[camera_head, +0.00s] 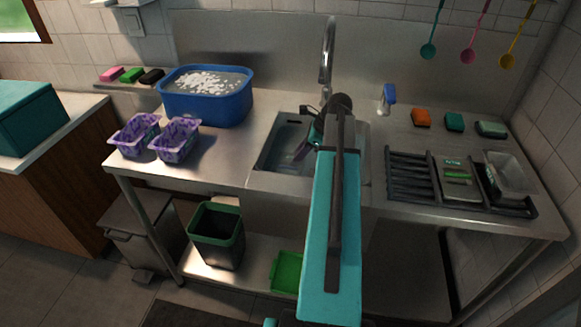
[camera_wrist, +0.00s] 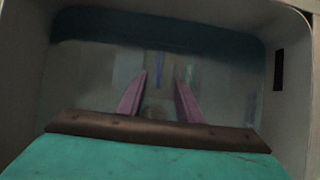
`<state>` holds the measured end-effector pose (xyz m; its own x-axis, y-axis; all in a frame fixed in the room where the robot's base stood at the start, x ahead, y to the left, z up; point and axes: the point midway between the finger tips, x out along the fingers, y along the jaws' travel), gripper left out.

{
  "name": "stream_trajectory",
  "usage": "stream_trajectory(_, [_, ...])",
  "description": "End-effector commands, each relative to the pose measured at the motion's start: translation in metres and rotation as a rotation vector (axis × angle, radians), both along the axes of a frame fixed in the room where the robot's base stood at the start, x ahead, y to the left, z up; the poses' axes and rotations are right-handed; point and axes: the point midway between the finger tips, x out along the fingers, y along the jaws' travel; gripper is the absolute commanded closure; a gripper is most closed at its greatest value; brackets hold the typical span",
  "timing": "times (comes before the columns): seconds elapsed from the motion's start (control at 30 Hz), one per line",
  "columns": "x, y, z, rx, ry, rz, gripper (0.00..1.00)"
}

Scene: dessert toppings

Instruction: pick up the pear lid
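My gripper reaches down into the steel sink (camera_head: 262,180), mostly hidden behind my arm in the head view. In the wrist view my gripper (camera_wrist: 161,76) has its two pink fingers apart. They point into the basin (camera_wrist: 90,65), and I see nothing clearly held between them. A thin bluish-purple strip (camera_wrist: 158,66) shows beyond the fingertips, and what it is I cannot tell. I cannot pick out a pear lid with certainty in either view. A flat piece with green marks (camera_head: 457,174) lies in the black drying rack (camera_head: 408,178), right of the sink.
A clear tub (camera_head: 508,172) stands in the rack. Purple tubs (camera_head: 175,140) and a blue basin of foamy water (camera_head: 205,103) stand left of the sink. The tap (camera_head: 327,55) rises behind it. Sponges (camera_head: 454,122) and a spray bottle (camera_head: 387,98) line the back right.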

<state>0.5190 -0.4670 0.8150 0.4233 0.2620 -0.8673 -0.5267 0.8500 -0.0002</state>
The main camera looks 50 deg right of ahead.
Motion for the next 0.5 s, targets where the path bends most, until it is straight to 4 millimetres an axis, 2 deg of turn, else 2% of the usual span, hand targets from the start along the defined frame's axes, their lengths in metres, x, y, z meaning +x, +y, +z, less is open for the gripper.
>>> stream_trajectory(0.5, [0.023,0.015,-0.039,0.001,0.001,0.002,0.68])
